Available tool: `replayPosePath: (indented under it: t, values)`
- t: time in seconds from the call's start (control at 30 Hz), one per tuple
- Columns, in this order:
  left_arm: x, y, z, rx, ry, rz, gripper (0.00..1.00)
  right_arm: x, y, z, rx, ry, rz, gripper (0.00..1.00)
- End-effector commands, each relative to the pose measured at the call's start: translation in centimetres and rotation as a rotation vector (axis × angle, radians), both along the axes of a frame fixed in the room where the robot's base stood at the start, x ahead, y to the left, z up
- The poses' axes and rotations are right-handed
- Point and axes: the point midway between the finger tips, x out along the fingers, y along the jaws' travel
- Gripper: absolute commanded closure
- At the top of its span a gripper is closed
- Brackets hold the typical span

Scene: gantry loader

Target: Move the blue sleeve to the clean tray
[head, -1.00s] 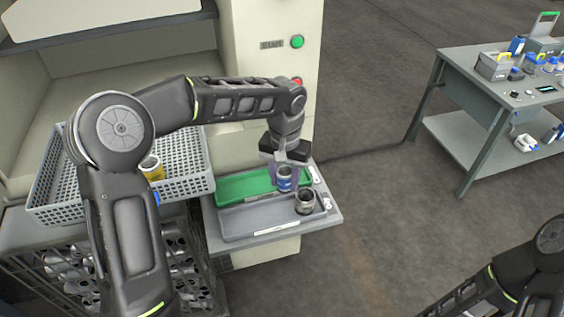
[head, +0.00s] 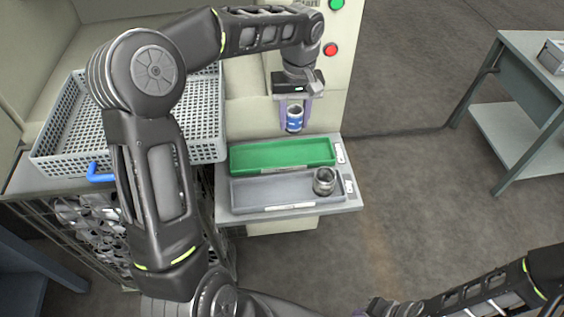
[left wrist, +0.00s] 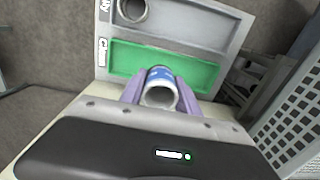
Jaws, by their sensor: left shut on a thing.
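The blue sleeve (head: 294,120), a metal ring with a blue and white band, is held upright in my left gripper (head: 294,108). The gripper's fingers are shut on it, and the sleeve also shows between them in the left wrist view (left wrist: 160,90). It hangs in the air, appearing just beyond the far edge of the green tray (head: 270,155). The green tray is empty; its label in the wrist view begins with "C". The grey tray (head: 265,190) in front holds a plain metal sleeve (head: 324,181) at its right end. My right gripper (head: 385,307) is only partly visible at the bottom edge.
A grey mesh basket (head: 70,120) with a blue handle (head: 98,173) stands left of the trays, partly behind my left arm. The machine's green button (head: 336,4) and red button (head: 330,49) are behind my gripper. A workbench (head: 530,75) stands at the right.

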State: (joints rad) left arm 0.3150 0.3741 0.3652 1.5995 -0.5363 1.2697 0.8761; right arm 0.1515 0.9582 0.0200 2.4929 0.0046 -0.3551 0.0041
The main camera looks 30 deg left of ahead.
Motion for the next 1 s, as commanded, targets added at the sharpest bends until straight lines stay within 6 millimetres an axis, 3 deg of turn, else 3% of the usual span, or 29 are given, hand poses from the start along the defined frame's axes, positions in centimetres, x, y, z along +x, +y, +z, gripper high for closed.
replayPosePath:
  t: [0.03,0.1,0.2,0.3,0.73,0.93,1.0]
  values:
    - [-0.3,2.0,-0.1,0.006,-0.013,0.155,1.00,0.1,0.0,-1.7,0.002,-0.003,0.000,0.75]
    - [-1.1,4.4,0.8,0.004,-0.019,0.383,1.00,0.2,0.1,-2.7,0.004,-0.006,0.001,0.75]
    - [-2.2,7.1,2.1,-0.006,-0.028,0.652,1.00,0.3,0.1,-3.7,0.007,-0.009,0.002,0.75]
    - [-3.0,8.5,3.1,-0.017,-0.032,0.815,1.00,0.4,0.2,-4.1,0.007,-0.012,0.002,0.75]
    - [-3.3,9.0,3.3,-0.020,-0.031,0.875,1.00,0.4,0.2,-4.2,0.008,-0.013,0.003,0.75]
    - [-3.4,9.0,-0.1,-0.020,-0.029,0.874,1.00,0.4,0.2,-6.3,0.007,-0.014,0.003,0.75]
    - [-3.4,9.0,-1.3,-0.019,-0.026,0.873,1.00,0.4,0.1,-5.7,0.007,-0.014,0.003,0.75]
